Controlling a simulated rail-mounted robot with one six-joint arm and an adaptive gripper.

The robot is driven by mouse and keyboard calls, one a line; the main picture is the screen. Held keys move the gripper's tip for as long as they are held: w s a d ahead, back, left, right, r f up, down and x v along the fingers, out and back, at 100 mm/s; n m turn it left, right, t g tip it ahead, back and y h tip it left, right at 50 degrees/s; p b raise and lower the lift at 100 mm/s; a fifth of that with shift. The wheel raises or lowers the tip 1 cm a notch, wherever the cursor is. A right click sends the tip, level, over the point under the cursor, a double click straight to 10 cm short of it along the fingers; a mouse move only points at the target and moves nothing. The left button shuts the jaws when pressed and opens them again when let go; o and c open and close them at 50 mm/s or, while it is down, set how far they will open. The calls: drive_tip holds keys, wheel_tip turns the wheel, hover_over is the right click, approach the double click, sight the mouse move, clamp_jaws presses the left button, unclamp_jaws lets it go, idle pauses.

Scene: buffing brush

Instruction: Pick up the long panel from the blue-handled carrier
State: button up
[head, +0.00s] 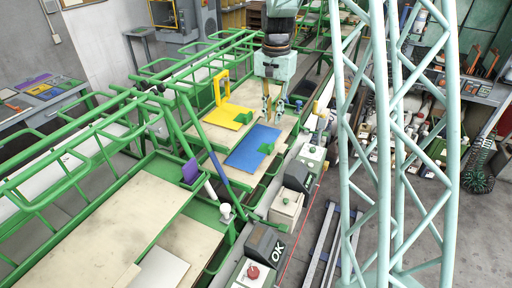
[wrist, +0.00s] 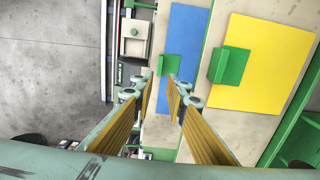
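My gripper (head: 272,112) is open and empty above the carrier's pale board (head: 225,138). In the wrist view its two fingers (wrist: 160,82) stand apart, with a blue panel (wrist: 188,35) beyond them. A slanted blue bar (head: 218,190) stands at the near green frame. A long tan panel (head: 110,225) lies flat at the front left. Which panel the task means, I cannot tell.
Green tube frames (head: 90,150) rise on the left. Control boxes, one marked OK (head: 268,246), line the right side of the carriers. A pale green lattice column (head: 400,150) blocks part of the right. Cluttered shelves (head: 475,90) stand behind it.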

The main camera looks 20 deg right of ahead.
hover_over(271, 145)
drive_tip(key=shift+f, duration=4.3)
drive_tip(key=shift+s, duration=0.1)
drive_tip(key=shift+f, duration=2.6)
drive_tip(key=shift+c, duration=0.9)
clamp_jaws()
drive_tip(key=shift+r, duration=0.15)
